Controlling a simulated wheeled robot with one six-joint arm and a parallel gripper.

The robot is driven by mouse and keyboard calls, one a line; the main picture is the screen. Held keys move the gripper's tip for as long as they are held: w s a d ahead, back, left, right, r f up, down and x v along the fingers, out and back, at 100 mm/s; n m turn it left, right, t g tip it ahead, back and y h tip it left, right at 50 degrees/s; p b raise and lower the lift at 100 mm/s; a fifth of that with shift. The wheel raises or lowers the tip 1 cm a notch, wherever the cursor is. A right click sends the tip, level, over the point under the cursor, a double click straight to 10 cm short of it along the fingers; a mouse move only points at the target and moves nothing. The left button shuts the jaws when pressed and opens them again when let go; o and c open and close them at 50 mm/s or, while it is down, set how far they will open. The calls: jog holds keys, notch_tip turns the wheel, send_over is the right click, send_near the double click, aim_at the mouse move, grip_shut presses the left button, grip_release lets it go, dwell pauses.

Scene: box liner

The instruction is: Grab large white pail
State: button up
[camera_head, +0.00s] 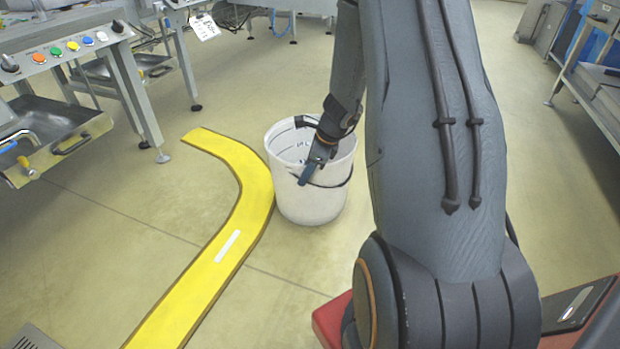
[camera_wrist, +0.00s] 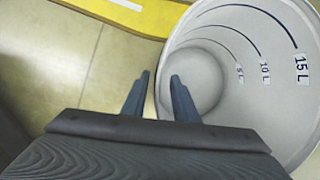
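The large white pail (camera_head: 308,205) stands upright on the floor in the middle of the head view, just right of the yellow strip. It looks empty, with volume marks inside its wall, and a dark handle hangs across its near side. In the wrist view the pail (camera_wrist: 285,75) fills the right side, seen from above into its inside. My gripper (camera_head: 305,175) is at the pail's near rim in the head view. In the wrist view my gripper (camera_wrist: 162,80) has its two fingers apart, with the pail's left rim showing between them. I cannot tell whether the fingers touch the wall.
A curved yellow floor strip (camera_head: 235,245) runs left of the pail. A metal machine with coloured buttons (camera_head: 70,45) and a steel tray (camera_head: 60,135) stands at the left. A metal table (camera_head: 600,95) stands at the right. The floor behind the pail is clear.

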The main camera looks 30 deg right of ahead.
jog(key=b+x, duration=0.1)
jog(key=x, duration=0.2)
jog(key=shift+d, duration=0.1)
jog(key=shift+r, duration=0.15)
grip_shut()
dwell(1.1)
